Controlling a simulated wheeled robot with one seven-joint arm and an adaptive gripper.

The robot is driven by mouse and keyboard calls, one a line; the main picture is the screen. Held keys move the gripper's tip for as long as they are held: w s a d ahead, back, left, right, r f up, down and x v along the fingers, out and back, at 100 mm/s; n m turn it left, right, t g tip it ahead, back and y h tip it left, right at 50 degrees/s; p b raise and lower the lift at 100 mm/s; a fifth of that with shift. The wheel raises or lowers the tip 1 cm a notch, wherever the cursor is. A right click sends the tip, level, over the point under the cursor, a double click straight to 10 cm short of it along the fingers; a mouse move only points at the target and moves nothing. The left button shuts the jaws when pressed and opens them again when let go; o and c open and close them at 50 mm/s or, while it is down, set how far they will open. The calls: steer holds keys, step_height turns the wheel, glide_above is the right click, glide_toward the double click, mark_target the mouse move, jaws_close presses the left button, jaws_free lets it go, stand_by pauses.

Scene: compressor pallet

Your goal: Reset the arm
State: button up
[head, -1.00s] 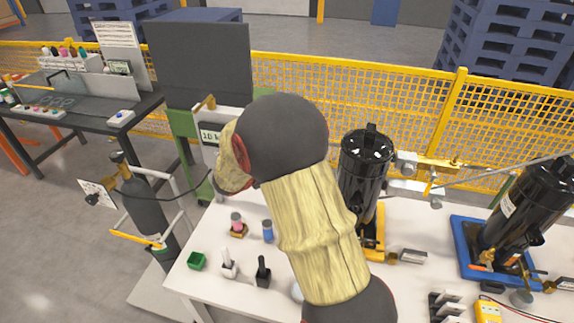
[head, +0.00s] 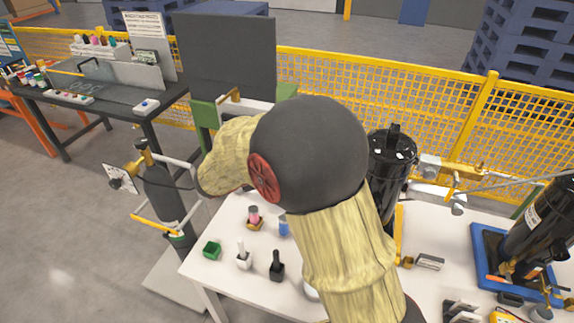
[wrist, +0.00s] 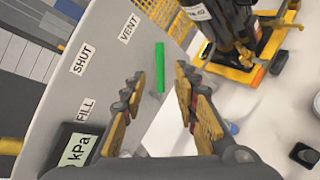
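My arm, in a tan sleeve with dark joints, rises over the white table (head: 222,277) in the head view and bends to the left. It hides part of the table and the lower part of the display stand. My gripper (wrist: 160,84) shows in the wrist view with its two yellow-and-grey fingers apart and nothing between them. It is hidden in the head view. Beyond the fingers in the wrist view are a grey panel (wrist: 105,62) labelled VENT, SHUT and FILL, a green bar (wrist: 160,68) and a kPa display (wrist: 75,152).
A black compressor (head: 390,160) stands close to the right of my arm; another (head: 545,215) stands on a blue tray (head: 480,243). Yellow fencing (head: 430,112) runs behind.

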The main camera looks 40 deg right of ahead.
stand_by(0.3)
steer(key=s+a+f+m+g+y, duration=0.1)
steer(key=s+a+f+m+y, duration=0.2)
steer(key=s+a, duration=0.25)
steer(key=s+a+f+m+g+y, duration=0.1)
steer(key=s+a+f+m+y, duration=0.15)
steer(key=s+a+y, duration=0.35)
steer(key=s+a+r+m+t+y, duration=0.4)
steer(key=s+a+r+m+t, duration=0.1)
steer(key=s+a+r, duration=0.5)
steer(key=a+r+t, duration=0.1)
steer(key=a+r, duration=0.1)
steer(key=a, duration=0.1)
steer(key=shift+a+r, duration=0.3)
steer(key=shift+r, duration=0.1)
stand_by(4.8)
